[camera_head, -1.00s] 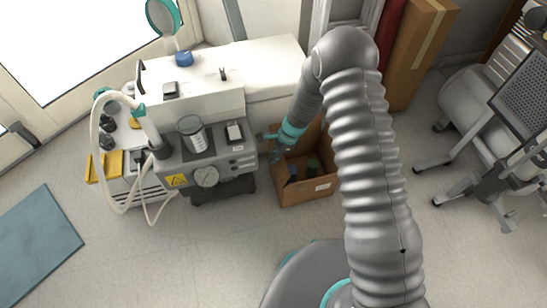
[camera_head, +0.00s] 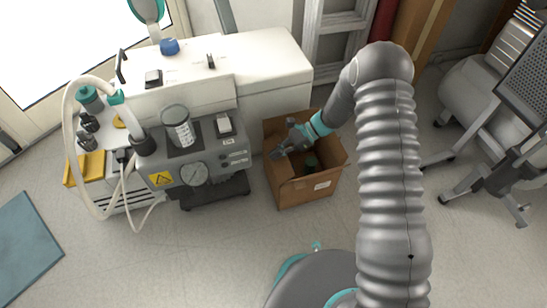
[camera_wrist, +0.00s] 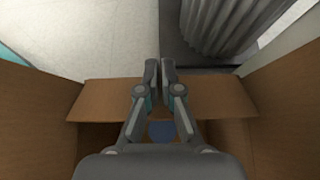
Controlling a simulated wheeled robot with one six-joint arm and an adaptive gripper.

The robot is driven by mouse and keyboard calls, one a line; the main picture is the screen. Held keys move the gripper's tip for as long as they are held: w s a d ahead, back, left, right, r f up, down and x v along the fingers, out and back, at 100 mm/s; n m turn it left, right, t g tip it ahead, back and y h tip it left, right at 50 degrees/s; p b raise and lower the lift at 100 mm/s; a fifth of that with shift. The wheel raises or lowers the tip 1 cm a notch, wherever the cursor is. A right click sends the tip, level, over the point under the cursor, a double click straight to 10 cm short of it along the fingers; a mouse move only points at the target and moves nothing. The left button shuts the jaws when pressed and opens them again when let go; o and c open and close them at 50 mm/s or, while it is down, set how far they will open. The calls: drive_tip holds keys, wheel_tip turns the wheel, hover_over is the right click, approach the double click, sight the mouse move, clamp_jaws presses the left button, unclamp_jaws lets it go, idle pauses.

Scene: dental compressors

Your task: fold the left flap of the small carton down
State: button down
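The small carton (camera_head: 306,192) stands open on the floor, right of the white compressor cabinet, in the head view. A raised brown panel, seemingly its left flap (camera_head: 275,133), stands at its left side; my gripper partly covers that area. My gripper (camera_head: 279,151) is over the carton's left part, fingers pointing left and down. In the wrist view my gripper (camera_wrist: 160,66) has its fingertips together with nothing seen between them. A brown carton panel (camera_wrist: 225,95) runs across behind the fingers, with carton walls on both sides. I cannot tell whether the fingers touch it.
A dark green item (camera_head: 310,162) sits inside the carton; a blue item (camera_wrist: 162,131) shows below the fingers. The compressor unit (camera_head: 205,150) stands close on the left. A ladder (camera_head: 335,35) and tall brown box stand behind. Floor in front is clear.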

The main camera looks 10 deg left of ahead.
drive_tip(key=shift+w+d+f+g+y+b, duration=0.2)
drive_tip(key=shift+d+f+g+y+b, duration=0.1)
drive_tip(key=shift+g+y+b, duration=0.4)
drive_tip(key=shift+r, duration=0.1)
drive_tip(key=c, duration=1.4)
unclamp_jaws()
drive_tip(key=shift+o, duration=0.2)
drive_tip(key=shift+d, duration=0.1)
drive_tip(key=v, duration=1.2)
drive_tip(key=shift+s, duration=0.1)
